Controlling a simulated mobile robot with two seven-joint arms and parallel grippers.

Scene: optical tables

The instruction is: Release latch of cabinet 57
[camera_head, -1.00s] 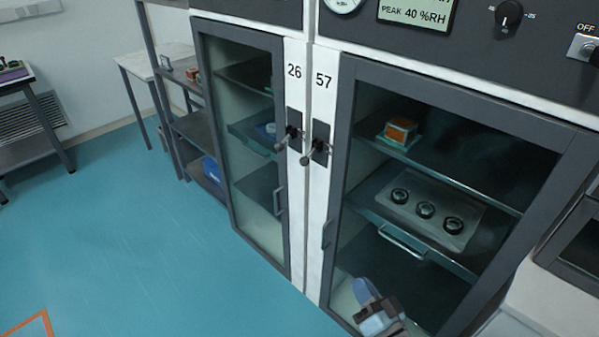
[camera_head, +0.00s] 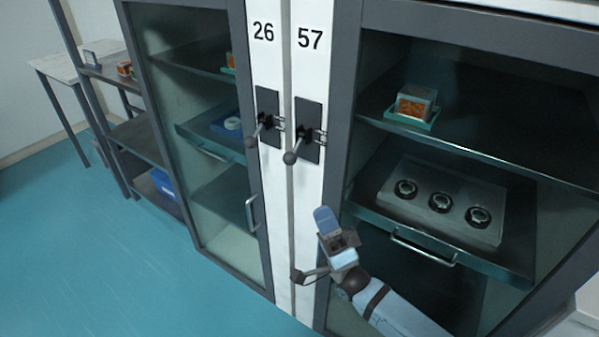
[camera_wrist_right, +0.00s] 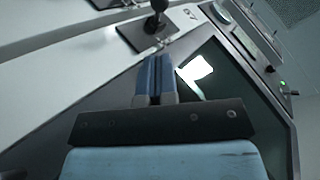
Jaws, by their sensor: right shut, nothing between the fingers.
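The latch of cabinet 57 (camera_head: 309,130) is a dark plate on the white post under the number 57. Its lever with a round knob (camera_head: 291,157) points down and to the left. The glass door of cabinet 57 (camera_head: 345,120) stands closed. My right gripper (camera_head: 325,217) is shut and empty, in front of the door's left edge, below and right of the latch and apart from it. In the right wrist view, the shut blue fingers (camera_wrist_right: 156,75) point towards the latch (camera_wrist_right: 150,30), which shows at the top. My left gripper is not in view.
Cabinet 26 (camera_head: 255,190) with a similar latch (camera_head: 266,118) is close on the left. Behind the door of 57 are shelves with a small orange box (camera_head: 415,102) and a tray of round parts (camera_head: 440,202). The blue floor (camera_head: 80,260) at left is clear.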

